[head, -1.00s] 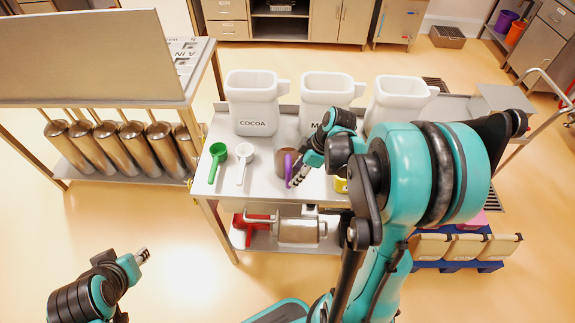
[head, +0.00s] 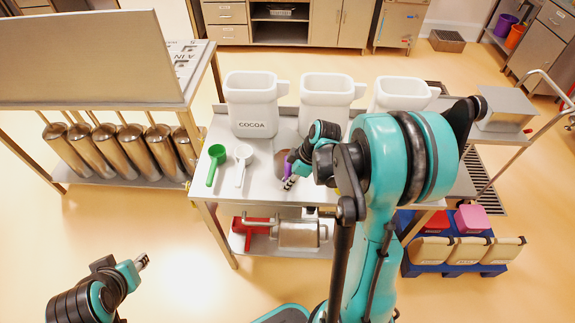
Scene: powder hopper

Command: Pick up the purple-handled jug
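The jug (head: 280,158) stands on the steel table in front of the white containers. Its purple handle (head: 287,168) faces my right arm, and much of the jug is hidden behind that arm. My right gripper (head: 289,184) is at the handle, with its fingertips pointing down and left in the picture. I cannot tell whether the fingers are around the handle or only beside it. My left gripper (head: 143,262) is low on the left over the floor, away from the table, with nothing visible in it. Its finger opening is too small to read.
A green scoop (head: 215,164) and a white scoop (head: 243,165) lie left of the jug. A white COCOA container (head: 252,104) and two more white containers (head: 327,100) (head: 400,95) stand behind. A grey panel (head: 90,58) rises at left.

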